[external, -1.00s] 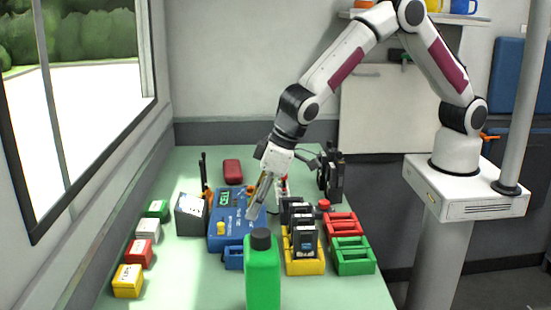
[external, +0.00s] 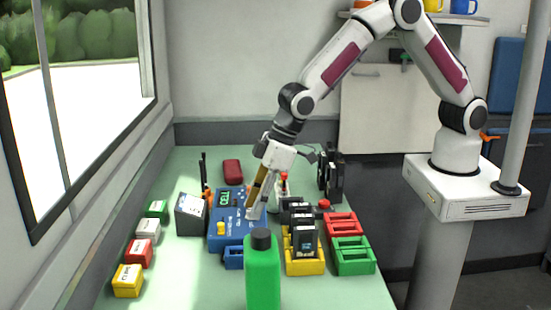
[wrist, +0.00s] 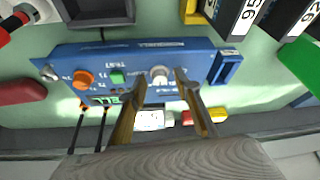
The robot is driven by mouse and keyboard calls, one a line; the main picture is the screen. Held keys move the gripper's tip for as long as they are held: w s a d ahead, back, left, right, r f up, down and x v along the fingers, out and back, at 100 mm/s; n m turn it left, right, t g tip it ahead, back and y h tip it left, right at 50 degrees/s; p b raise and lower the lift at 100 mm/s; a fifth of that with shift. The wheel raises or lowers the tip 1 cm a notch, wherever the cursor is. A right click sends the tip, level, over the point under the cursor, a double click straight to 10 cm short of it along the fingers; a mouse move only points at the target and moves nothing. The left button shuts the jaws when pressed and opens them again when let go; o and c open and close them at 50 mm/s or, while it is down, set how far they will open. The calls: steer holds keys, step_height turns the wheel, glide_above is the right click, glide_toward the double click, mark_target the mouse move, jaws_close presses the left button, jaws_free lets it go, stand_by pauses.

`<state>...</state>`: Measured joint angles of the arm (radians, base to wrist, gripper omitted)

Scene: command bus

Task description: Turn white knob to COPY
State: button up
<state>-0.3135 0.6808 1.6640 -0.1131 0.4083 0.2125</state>
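A blue panel box (external: 228,240) lies on the green table, with a white knob (wrist: 160,74) on its top face that shows in the wrist view. My gripper (wrist: 160,80) is open, with one finger on each side of the white knob. I cannot tell whether the fingers touch it. In the external view my gripper (external: 257,213) points down at the panel's right part and hides the knob.
Black modules in a yellow holder (external: 304,266) stand right of the panel, beside red (external: 343,224) and green holders (external: 354,256). A green bottle (external: 262,275) stands in front. A grey box (external: 190,215) and small coloured boxes are at the left.

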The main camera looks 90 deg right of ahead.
steer(key=shift+d+n+g+y, duration=0.15)
steer(key=shift+n+y, duration=0.15)
steer(key=shift+n, duration=0.45)
steer(key=shift+n+g+y, duration=0.15)
steer(key=shift+n+y, duration=0.15)
steer(key=shift+n, duration=0.45)
steer(key=shift+w+d+n+g+y, duration=0.1)
steer(key=shift+n+g+y, duration=0.15)
steer(key=shift+n, duration=0.7)
steer(key=shift+w+n+g+y, duration=0.15)
steer(key=shift+n+y, duration=0.2)
steer(key=shift+n, duration=0.6)
steer(key=v, duration=0.8)
steer(key=s+d+r+m, duration=0.2)
steer(key=s+d, duration=0.1)
steer(key=s, duration=0.4)
steer(key=s+d+r+m+g+h, duration=0.1)
steer(key=s+d+r+m, duration=0.1)
steer(key=s, duration=0.6)
steer(key=s+d+r+m+h, duration=0.1)
steer(key=s+d+r+m, duration=0.1)
steer(key=s, duration=0.5)
steer(key=shift+s+d+r+m+g, duration=0.35)
steer(key=shift+d+r, duration=0.35)
steer(key=shift+d, duration=0.55)
steer(key=shift+w, duration=0.1)
